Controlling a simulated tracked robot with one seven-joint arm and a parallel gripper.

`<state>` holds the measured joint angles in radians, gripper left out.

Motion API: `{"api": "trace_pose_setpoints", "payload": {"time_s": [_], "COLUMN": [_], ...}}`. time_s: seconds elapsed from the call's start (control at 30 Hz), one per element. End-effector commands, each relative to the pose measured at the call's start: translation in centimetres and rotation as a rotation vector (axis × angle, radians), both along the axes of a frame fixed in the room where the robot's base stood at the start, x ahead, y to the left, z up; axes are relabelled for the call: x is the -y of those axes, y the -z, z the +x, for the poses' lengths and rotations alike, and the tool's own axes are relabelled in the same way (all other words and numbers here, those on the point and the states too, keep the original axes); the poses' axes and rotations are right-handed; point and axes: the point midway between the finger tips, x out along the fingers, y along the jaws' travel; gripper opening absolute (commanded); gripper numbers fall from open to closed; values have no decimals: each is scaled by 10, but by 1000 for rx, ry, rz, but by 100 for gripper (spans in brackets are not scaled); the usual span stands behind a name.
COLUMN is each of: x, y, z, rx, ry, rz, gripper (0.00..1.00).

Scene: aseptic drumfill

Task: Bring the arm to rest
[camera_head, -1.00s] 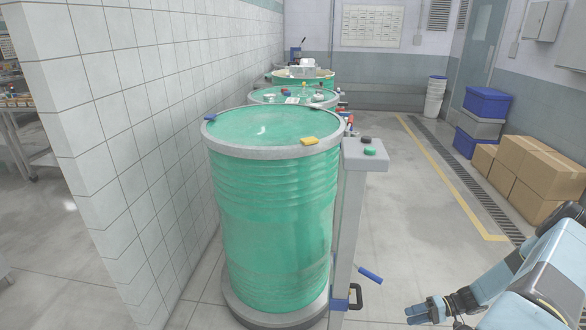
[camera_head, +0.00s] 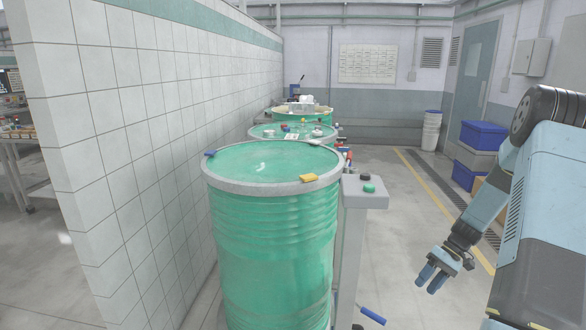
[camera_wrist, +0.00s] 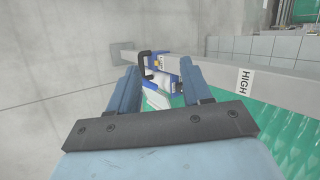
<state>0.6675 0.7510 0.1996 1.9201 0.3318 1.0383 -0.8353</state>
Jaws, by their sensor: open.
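My gripper (camera_head: 432,276) hangs at the right in the head view, fingers pointing down and left, to the right of the grey post and apart from it. Its two blue fingers (camera_wrist: 158,88) also show in the wrist view, spread with a gap and nothing held between them. My arm is bent beside my body, its links filling the right edge of the head view. Beyond the fingers in the wrist view is a blue and white fitting with a black handle (camera_wrist: 146,62) on the grey post (camera_wrist: 222,67).
A green drum (camera_head: 270,235) with a yellow clip (camera_head: 308,178) stands left of the post (camera_head: 362,215), which carries a green button (camera_head: 369,188). A blue lever (camera_head: 372,315) juts from it. More drums stand behind. Blue crates (camera_head: 483,135) stand at right; open floor lies between.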

Motion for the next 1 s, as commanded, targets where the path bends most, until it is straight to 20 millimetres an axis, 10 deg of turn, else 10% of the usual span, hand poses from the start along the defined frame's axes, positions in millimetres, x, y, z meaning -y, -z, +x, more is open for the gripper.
{"api": "trace_pose_setpoints", "payload": {"time_s": [1.0], "x": [-111], "y": [-258], "z": [-71], "rx": [243], "ry": [24], "rz": [-485], "gripper": [49]}}
